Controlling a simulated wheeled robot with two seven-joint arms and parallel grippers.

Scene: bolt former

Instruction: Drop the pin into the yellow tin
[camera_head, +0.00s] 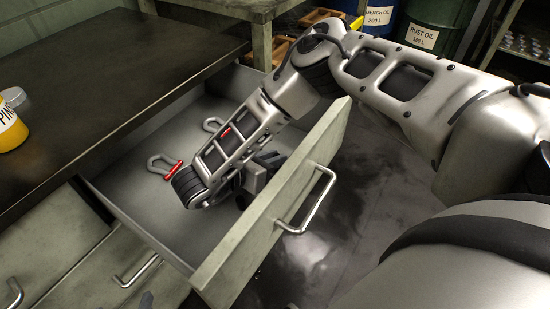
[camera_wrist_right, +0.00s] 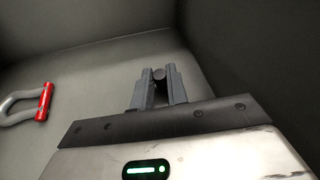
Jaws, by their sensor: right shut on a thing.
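The yellow tin (camera_head: 10,128) stands on the dark bench top at the far left, its label partly readable as "PIN", cut off by the picture edge. My right gripper (camera_head: 258,175) is down inside the open drawer (camera_head: 180,232), near its front panel. In the right wrist view its two grey fingers (camera_wrist_right: 159,82) are shut on a small dark pin (camera_wrist_right: 159,74), seen as a round end between the fingertips. The rest of the pin is hidden. My left gripper is not in view.
A shackle with a red pin (camera_head: 163,166) lies in the drawer, also in the right wrist view (camera_wrist_right: 28,102). Another shackle (camera_head: 213,125) lies behind my arm. The drawer's front panel (camera_head: 300,190) and the bench edge (camera_head: 140,120) bound the space. Oil drums (camera_head: 425,30) stand behind.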

